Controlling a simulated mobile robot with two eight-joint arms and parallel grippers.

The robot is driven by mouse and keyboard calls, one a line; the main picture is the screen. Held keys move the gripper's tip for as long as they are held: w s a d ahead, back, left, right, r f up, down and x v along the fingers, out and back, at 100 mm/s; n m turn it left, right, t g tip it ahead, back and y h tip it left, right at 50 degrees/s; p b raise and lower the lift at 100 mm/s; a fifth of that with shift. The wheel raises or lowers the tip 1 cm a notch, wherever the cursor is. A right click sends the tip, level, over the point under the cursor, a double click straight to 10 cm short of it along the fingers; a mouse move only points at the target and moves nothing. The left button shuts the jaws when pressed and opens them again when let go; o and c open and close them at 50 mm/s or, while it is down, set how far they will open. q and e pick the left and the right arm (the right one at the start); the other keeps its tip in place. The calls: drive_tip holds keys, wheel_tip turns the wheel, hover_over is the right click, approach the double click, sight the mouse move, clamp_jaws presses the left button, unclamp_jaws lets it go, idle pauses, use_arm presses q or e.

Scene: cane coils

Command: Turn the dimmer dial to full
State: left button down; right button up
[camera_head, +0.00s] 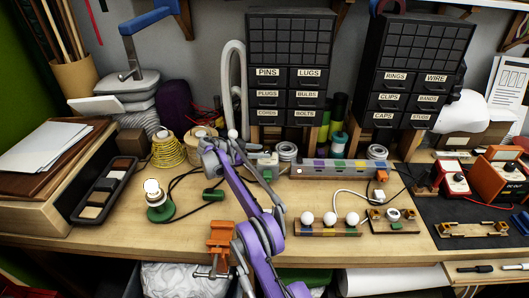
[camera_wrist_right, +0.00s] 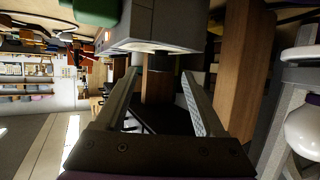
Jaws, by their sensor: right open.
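A grey box (camera_wrist_right: 165,22) with a white disc and a short dark knob, which looks like the dimmer dial (camera_wrist_right: 158,62), is near the top of the right wrist view. My right gripper (camera_wrist_right: 160,76) is open, with its two fingers on either side of the knob's line and nothing clearly held. Contact with the knob cannot be told. In the head view my right gripper (camera_head: 250,157) reaches across the bench beside a small pale box (camera_head: 268,162); my arm partly hides this area and the dial face does not show. My left gripper is not in view.
A rail with coloured squares (camera_head: 345,170) and a wire coil (camera_head: 287,151) stand close to the right. Three white bulbs (camera_head: 331,218) on a strip, an orange clamp (camera_head: 221,236) and a green-based lamp (camera_head: 159,205) are in front. Drawer cabinets (camera_head: 290,75) rise behind.

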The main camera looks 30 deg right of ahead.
drive_tip(key=v, duration=0.8)
drive_tip(key=shift+a, duration=0.1)
